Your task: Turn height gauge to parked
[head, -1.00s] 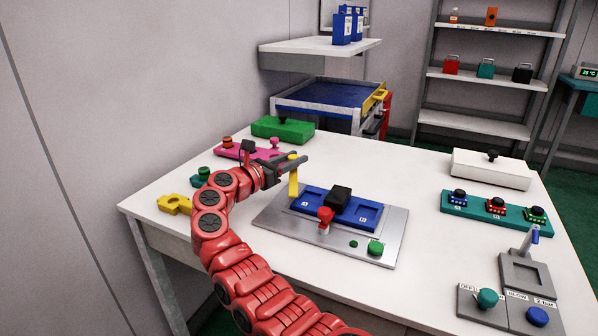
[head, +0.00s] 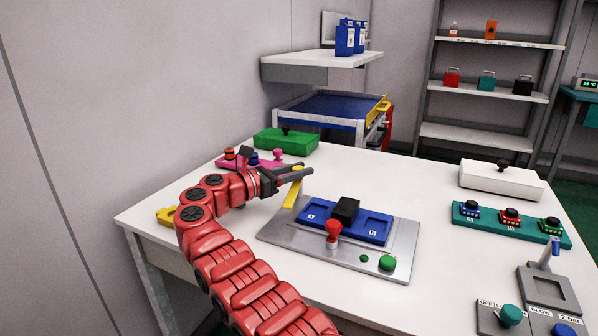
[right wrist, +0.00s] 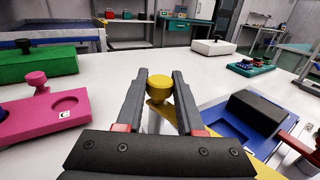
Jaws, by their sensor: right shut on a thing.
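The height gauge (head: 291,202) is a yellow bar at the back left corner of the grey metal plate (head: 290,244). It slants in the head view, upper end to the right. Its round yellow knob (right wrist: 159,88) sits between the fingers of my right gripper (head: 298,174) in the right wrist view. The right gripper is shut on this knob. The bar runs from below the knob to the lower right in the wrist view, and the gripper body partly hides it. My left gripper is not in view.
A blue two-pocket fixture (head: 375,228) with a black block (head: 345,210) and a red knob (head: 333,230) stand on the plate beside the gauge. A pink base (head: 235,163) and a green box (head: 272,144) stand behind the gripper.

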